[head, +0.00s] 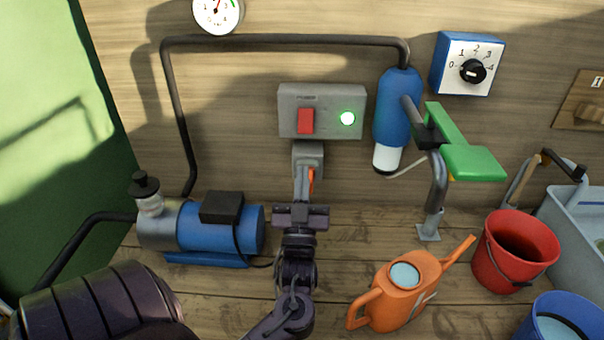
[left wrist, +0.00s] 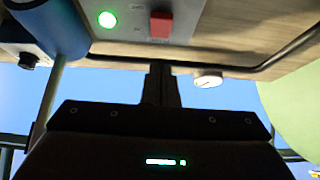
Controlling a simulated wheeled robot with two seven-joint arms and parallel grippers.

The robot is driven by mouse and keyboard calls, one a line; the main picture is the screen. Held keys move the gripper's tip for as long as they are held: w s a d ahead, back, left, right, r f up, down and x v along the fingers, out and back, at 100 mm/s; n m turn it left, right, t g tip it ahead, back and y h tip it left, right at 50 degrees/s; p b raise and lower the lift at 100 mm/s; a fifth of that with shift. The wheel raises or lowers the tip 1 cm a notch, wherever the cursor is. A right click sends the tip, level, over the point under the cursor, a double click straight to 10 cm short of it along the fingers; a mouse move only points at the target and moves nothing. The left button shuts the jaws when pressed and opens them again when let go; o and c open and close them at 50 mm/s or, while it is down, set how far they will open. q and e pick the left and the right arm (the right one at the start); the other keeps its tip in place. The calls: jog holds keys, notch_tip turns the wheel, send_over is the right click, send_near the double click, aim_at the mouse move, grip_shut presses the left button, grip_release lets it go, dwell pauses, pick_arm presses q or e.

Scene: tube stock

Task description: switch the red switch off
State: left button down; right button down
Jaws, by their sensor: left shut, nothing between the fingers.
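The red switch (head: 306,121) sits on the left part of a grey power box (head: 325,94) on the wooden wall. A round green lamp (head: 347,118) beside it is lit. The switch (left wrist: 161,24) and lit lamp (left wrist: 107,19) also show in the left wrist view, which is turned upside down. My left gripper (head: 308,152) is shut and empty, its fingertips just below the switch at the box's lower edge. In the left wrist view its fingers (left wrist: 157,84) point toward the box. I cannot tell whether they touch it. My right gripper is not in view.
A blue cylinder (head: 397,105) and a green lever (head: 466,150) stand close right of the box. A dark pipe (head: 280,39) runs above. A blue pump (head: 222,228), orange watering can (head: 403,291) and red bucket (head: 493,263) stand below. A dial box (head: 467,64) is at right.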

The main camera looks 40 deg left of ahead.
aim_at(305, 134)
pick_arm(q)
jog(key=w+a+r+p, duration=0.1)
jog(key=w+a, duration=0.2)
jog(key=w, duration=0.1)
jog(key=w+a+r+p, duration=0.1)
jog(key=w+a, duration=0.1)
jog(key=shift+w+a+r+p, duration=0.3)
jog(key=shift+w+p, duration=0.05)
jog(key=shift+w, duration=0.05)
jog(key=shift+a+f+b, duration=0.1)
jog(key=shift+f+b, duration=0.15)
jog(key=shift+b, duration=0.2)
jog(key=w+f+t+b, duration=0.1)
jog(key=b, duration=0.3)
jog(key=shift+a+y, duration=0.35)
jog(key=shift+y, duration=0.05)
jog(key=shift+r, duration=0.35)
jog(key=shift+p, duration=0.3)
